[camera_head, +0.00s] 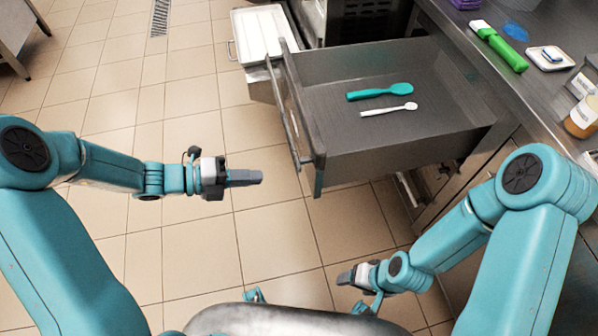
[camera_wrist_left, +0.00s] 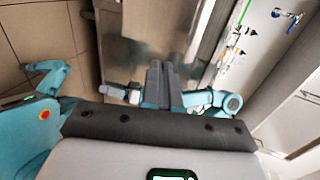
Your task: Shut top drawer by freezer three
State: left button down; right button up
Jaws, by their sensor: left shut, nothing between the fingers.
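The top drawer (camera_head: 400,150) is pulled out from the counter in the head view. It is a grey metal drawer holding a teal spoon (camera_head: 380,91) and a white spoon (camera_head: 389,109). Its front panel with a long bar handle (camera_head: 285,110) faces left. My left gripper (camera_head: 258,178) is shut and empty, a little left of the drawer front and apart from it in the picture. In the left wrist view its shut fingers (camera_wrist_left: 159,80) point toward a grey metal surface. My right gripper (camera_head: 347,277) is low, below the drawer in the picture; its finger state is unclear.
The counter (camera_head: 480,50) at the right holds a green-handled tool (camera_head: 500,47), a small white dish (camera_head: 545,58) and an amber jar (camera_head: 582,117). A white lidded container (camera_head: 258,35) stands beyond the drawer.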

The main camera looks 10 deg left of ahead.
pick_arm(q)
jog(key=b, duration=0.2)
send_near(313, 172)
jog(key=x, duration=0.2)
jog(key=f+x, duration=0.1)
jog(key=x, duration=0.2)
jog(key=shift+w+f, duration=0.1)
jog(key=shift+w+d, duration=0.25)
jog(key=shift+d, duration=0.35)
